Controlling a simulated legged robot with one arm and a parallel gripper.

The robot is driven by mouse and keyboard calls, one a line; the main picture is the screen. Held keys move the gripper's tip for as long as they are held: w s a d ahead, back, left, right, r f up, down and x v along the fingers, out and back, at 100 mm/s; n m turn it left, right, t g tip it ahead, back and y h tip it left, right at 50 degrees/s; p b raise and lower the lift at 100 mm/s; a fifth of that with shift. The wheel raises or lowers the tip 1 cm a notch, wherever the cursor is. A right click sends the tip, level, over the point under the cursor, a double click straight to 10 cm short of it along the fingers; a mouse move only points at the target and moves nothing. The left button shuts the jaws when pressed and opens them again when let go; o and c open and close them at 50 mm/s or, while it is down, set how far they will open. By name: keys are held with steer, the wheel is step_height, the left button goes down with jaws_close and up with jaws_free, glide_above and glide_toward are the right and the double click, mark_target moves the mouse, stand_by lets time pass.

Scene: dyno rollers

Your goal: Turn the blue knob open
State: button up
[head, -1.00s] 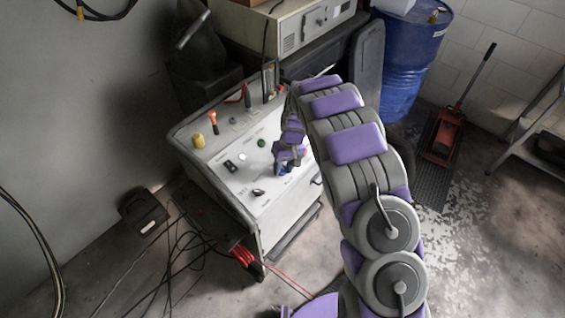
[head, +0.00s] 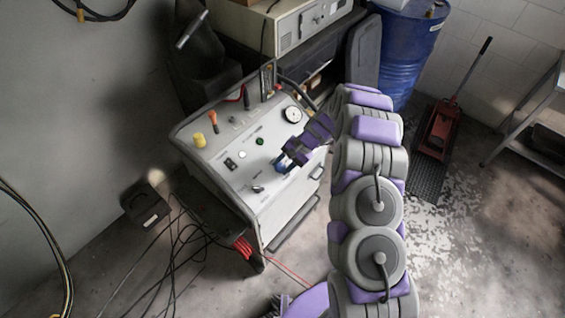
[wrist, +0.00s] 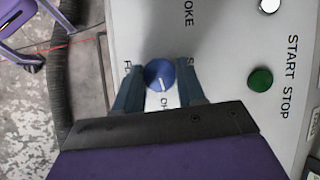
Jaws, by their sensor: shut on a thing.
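The blue knob (wrist: 160,73) is on the sloping white panel of the machine (wrist: 225,70). In the wrist view a white pointer mark shows on the knob. My gripper (wrist: 160,80) has one dark finger on each side of it and is shut on it. Printed letters around the knob are partly hidden by my fingers. In the head view the knob (head: 280,167) is a small blue patch at the tip of my gripper (head: 283,163), on the right part of the panel (head: 232,182).
A green button (head: 260,141), a black switch (head: 230,164), a black knob (head: 257,188) and a round gauge (head: 291,115) are also on the panel. Cables (head: 185,240) lie on the floor at left. A blue barrel (head: 407,55) and a red jack (head: 440,130) stand at right.

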steer(key=shift+s+m+t+y, duration=0.1)
steer(key=shift+m+t+y, duration=0.2)
steer(key=shift+m+y, duration=0.85)
steer(key=shift+m+h, duration=0.45)
steer(key=shift+m, duration=0.1)
steer(key=o, duration=1.1)
steer(key=shift+c, duration=0.2)
steer(key=shift+d, duration=0.1)
steer(key=p+v, duration=0.2)
steer(key=v, duration=1.5)
steer(key=shift+s+r, duration=0.1)
steer(key=shift+r, duration=0.05)
